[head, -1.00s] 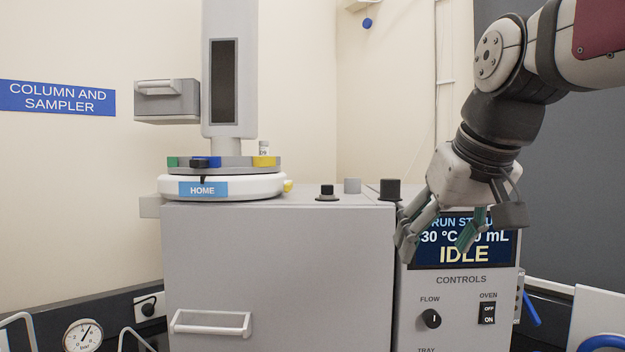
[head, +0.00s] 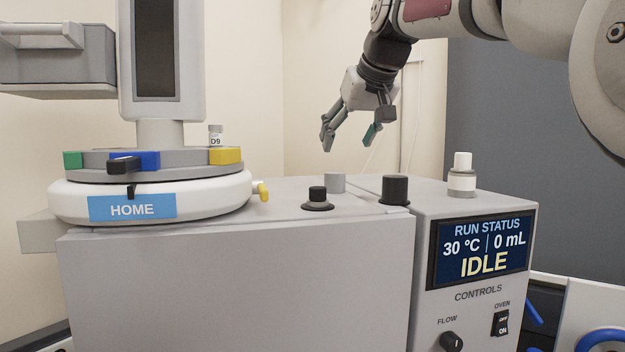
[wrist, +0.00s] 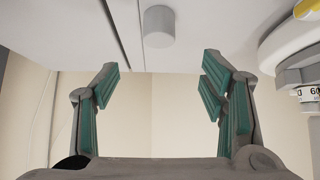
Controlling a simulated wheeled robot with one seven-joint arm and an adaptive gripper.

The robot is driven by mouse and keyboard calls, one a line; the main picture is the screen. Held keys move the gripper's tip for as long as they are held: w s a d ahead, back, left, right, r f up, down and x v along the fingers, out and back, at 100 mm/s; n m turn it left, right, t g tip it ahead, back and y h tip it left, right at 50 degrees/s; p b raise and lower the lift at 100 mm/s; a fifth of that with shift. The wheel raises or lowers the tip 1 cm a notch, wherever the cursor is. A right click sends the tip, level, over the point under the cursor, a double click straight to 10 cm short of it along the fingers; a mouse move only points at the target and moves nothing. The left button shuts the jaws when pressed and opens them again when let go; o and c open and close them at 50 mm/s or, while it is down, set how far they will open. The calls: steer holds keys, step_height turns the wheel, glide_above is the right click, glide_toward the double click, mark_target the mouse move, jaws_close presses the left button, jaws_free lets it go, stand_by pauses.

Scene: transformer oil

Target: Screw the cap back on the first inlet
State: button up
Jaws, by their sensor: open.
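A plain grey cylinder (head: 335,183) stands upright on top of the grey cabinet. A short black fitting (head: 317,195) with a wider dark base ring is just in front of it, to the left. A larger black cylinder (head: 395,189) stands to the right. I cannot tell which of these is the cap and which is the first inlet. My gripper (head: 349,137) is open and empty above the cabinet top, apart from all of them. In the wrist view, the grey cylinder (wrist: 158,27) shows beyond the gap between my open fingers (wrist: 160,88).
A round white turntable (head: 215,200) marked HOME, with coloured blocks and a small vial (head: 216,135), stands at left under a column. A white-capped bottle (head: 462,176) stands at right above the status display (head: 483,250), which reads IDLE.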

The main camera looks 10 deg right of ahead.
mark_target(336, 172)
steer(key=x, duration=0.6)
steer(key=shift+f, duration=0.1)
steer(key=x, duration=0.2)
steer(key=p+x, duration=0.1)
steer(key=shift+f, duration=0.5)
steer(key=shift+w+f+p, duration=0.35)
steer(key=shift+w+f, duration=0.15)
steer(key=shift+c, duration=0.5)
steer(key=c, duration=0.9)
